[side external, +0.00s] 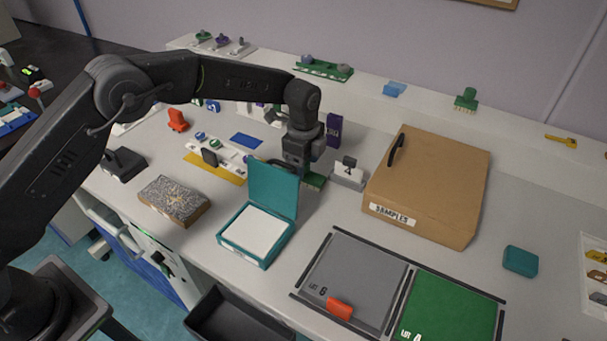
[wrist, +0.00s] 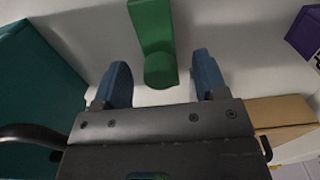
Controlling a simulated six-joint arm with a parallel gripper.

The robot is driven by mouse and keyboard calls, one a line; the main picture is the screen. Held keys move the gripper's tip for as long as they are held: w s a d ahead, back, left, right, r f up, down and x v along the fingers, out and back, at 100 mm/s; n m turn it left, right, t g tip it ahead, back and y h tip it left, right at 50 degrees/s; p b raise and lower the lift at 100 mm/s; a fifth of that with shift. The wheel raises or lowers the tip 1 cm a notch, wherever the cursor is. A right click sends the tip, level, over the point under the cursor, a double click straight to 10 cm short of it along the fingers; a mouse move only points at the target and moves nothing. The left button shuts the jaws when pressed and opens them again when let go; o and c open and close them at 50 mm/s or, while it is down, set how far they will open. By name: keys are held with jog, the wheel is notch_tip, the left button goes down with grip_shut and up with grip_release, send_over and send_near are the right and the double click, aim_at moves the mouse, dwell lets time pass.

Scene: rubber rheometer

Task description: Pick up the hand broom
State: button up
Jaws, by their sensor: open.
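A green block with a rounded knob (wrist: 158,68), which looks like the hand broom, lies on the bench below my gripper. In the side view its green body (side external: 314,181) shows just under my gripper (side external: 305,168), partly hidden by it. In the wrist view my gripper (wrist: 161,80) is open, with one blue finger on each side of the knob and gaps to both. It holds nothing.
An open teal box (side external: 243,249) with its lid up stands close in front of my gripper. A cardboard SAMPLES box (side external: 450,185) and a small grey stand (side external: 348,176) are to the right. A purple box (side external: 334,129) stands behind. Grey and green mats lie in front.

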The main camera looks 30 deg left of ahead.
jog(key=shift+f, duration=1.25)
jog(key=c, duration=1)
